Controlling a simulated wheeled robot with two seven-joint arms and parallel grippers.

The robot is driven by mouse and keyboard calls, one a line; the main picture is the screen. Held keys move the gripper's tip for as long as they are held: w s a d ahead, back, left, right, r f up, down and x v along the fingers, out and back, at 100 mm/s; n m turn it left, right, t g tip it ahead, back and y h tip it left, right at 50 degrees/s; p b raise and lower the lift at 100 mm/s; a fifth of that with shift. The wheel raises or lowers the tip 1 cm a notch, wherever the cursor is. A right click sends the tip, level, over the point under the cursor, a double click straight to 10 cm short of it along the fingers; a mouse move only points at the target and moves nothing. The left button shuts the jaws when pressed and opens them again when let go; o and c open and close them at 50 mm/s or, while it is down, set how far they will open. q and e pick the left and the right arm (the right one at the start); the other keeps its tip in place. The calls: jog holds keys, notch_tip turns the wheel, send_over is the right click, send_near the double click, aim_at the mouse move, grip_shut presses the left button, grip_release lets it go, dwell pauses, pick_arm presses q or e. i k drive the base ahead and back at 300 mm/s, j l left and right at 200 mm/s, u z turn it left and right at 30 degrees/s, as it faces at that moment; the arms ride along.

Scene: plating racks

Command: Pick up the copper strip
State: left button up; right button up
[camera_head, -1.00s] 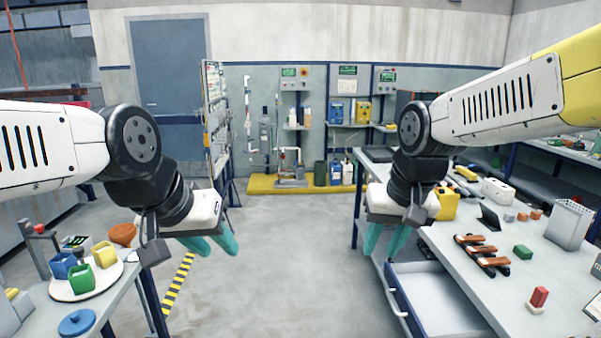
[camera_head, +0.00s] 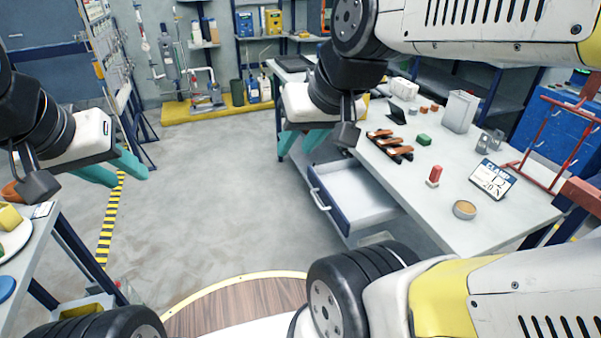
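Several copper-brown strips (camera_head: 396,151) with dark ends lie side by side on the right workbench; I cannot tell for sure which is the copper strip. My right gripper (camera_head: 300,144) hangs left of the bench's edge, beyond the open drawer, with its two teal fingers apart and nothing between them. It is to the left of the strips and not touching them. My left gripper (camera_head: 121,170) is above the floor near the left table, its teal fingers apart and empty.
A drawer (camera_head: 362,190) stands open. A red rack (camera_head: 555,140) is at the right. The middle floor is clear.

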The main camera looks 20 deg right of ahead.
aim_at(396, 140)
jog(key=z, duration=1.5)
